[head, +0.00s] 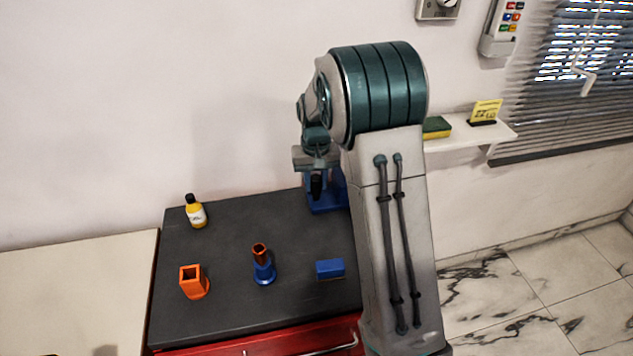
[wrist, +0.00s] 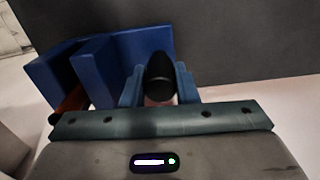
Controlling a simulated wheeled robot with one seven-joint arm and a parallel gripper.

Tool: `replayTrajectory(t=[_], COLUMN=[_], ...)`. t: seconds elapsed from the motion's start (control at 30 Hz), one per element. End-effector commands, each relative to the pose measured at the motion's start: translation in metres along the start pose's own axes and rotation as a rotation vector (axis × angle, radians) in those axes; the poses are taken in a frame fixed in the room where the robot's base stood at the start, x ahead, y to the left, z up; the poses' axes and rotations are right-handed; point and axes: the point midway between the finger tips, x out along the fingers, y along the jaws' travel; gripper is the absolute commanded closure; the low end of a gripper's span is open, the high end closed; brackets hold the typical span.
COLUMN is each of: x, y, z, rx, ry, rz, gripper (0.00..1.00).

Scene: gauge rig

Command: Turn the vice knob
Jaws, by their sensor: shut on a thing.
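The blue vice (head: 327,203) stands at the back right of the dark bench top, partly hidden behind my arm. Its blue jaws (wrist: 100,65) fill the upper left of the wrist view. A black rounded knob (wrist: 160,72) sits between the two blue fingers of my gripper (wrist: 160,88), which is shut on it. In the head view my gripper (head: 317,180) points down in front of the vice. An orange-brown bar with a dark end (wrist: 70,103) shows to the left of the fingers, partly hidden by the gripper body.
On the bench top (head: 220,250) stand a yellow bottle (head: 196,213), an orange square holder (head: 194,282), a blue stand with an orange tube (head: 263,268) and a blue block (head: 330,268). A shelf (head: 470,135) with a sponge is on the wall at right.

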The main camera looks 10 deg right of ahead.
Motion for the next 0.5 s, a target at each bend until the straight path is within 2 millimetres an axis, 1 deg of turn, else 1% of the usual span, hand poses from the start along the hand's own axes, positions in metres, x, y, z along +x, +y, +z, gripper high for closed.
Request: replayTrajectory(t=[0.2,0.5], x=[-0.0011,-0.0014], y=[-0.0004,-0.0006], z=[-0.001,-0.0011], rx=[0.144,0.251], ry=[0.005,0.005], rz=[-0.002,-0.002], gripper=[0.96,0.96])
